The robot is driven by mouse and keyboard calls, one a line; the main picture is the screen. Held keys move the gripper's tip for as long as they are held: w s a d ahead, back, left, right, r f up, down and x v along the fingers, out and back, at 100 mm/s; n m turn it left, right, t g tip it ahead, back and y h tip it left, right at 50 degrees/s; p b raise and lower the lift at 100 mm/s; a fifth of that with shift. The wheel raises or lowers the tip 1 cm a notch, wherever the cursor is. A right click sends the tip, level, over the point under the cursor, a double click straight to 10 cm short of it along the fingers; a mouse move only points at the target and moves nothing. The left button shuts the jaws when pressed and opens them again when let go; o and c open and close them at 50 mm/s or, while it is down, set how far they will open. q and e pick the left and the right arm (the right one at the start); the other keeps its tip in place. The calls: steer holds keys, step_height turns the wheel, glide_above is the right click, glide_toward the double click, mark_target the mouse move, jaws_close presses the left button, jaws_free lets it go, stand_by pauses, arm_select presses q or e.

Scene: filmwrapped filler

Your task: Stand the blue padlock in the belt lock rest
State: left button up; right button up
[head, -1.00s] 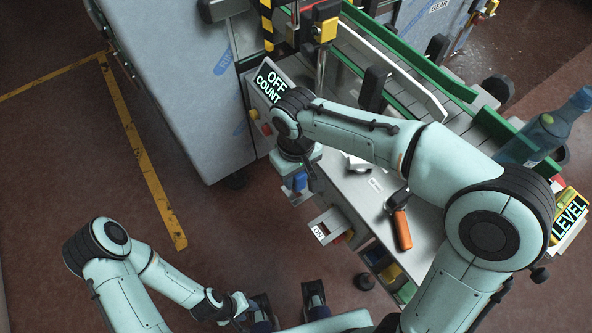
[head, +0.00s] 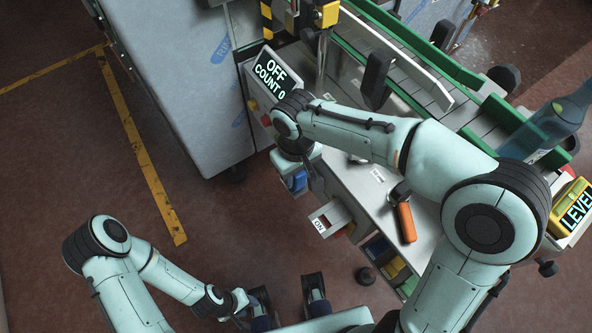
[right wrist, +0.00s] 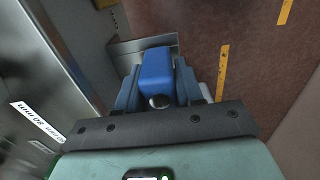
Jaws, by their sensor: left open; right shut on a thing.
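My right gripper (right wrist: 157,92) is shut on the blue padlock (right wrist: 157,66), which sits between its fingers in the right wrist view. In the head view a small part of the padlock (head: 299,181) shows below my right wrist, at the bench's left end. A grey metal ledge (right wrist: 140,44) lies just beyond the padlock; it may be the belt lock rest, but I cannot tell, nor whether the padlock touches it. My left gripper (head: 289,295) is open and empty at the bottom of the head view, away from the bench.
An orange-handled tool (head: 405,222) lies on the bench (head: 350,190). The OFF COUNT 0 display (head: 271,72), green-railed conveyor (head: 400,70) and blue bottle (head: 553,122) stand behind or beside my right arm.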

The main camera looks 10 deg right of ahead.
steer(key=shift+f, duration=0.3)
stand_by(0.8)
steer(key=o, duration=1.2)
step_height(320, 180, up, 13)
steer(key=shift+r+p, duration=0.2)
steer(key=shift+p, duration=1.05)
